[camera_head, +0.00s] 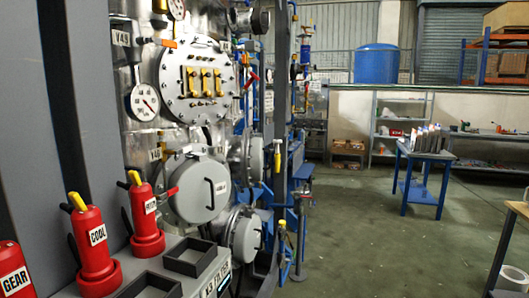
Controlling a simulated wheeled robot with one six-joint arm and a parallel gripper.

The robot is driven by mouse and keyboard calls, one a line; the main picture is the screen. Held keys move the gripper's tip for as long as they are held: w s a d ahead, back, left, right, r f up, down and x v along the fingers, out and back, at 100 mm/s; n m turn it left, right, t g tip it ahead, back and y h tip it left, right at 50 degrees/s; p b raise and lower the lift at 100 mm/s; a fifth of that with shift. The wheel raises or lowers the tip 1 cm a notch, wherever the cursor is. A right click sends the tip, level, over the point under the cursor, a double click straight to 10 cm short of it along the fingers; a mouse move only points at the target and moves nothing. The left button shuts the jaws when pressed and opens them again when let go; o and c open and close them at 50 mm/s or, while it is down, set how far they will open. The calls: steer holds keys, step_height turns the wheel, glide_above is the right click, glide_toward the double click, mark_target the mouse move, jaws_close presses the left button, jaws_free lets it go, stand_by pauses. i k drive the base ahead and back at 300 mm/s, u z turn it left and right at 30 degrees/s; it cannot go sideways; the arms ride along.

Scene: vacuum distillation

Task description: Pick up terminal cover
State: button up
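I cannot tell for sure which part is the terminal cover. A round metal plate (197,81) on the steel vessel bears three yellow fittings (204,82), which may be terminals. Below it is a round grey cover (199,188) with a black handle and a small label, seated on the vessel. Another grey round cover with a handle (244,236) sits lower right. My gripper does not show in this view.
Red containers with yellow spouts, one marked COOL (96,243), stand at the lower left beside square black-rimmed trays (190,258). A blue table (425,184) holding upright items stands at right. The green-grey floor (365,245) between is mostly clear.

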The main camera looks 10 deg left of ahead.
mark_target(204, 183)
steer(key=u, duration=0.4)
steer(key=i, duration=1)
steer(key=k, duration=1.05)
steer(key=z, duration=0.75)
steer(key=i, duration=1.25)
steer(key=u, duration=0.4)
steer(key=i, duration=0.7)
steer(key=u, duration=1.1)
steer(key=i, duration=0.45)
steer(key=u, duration=0.45)
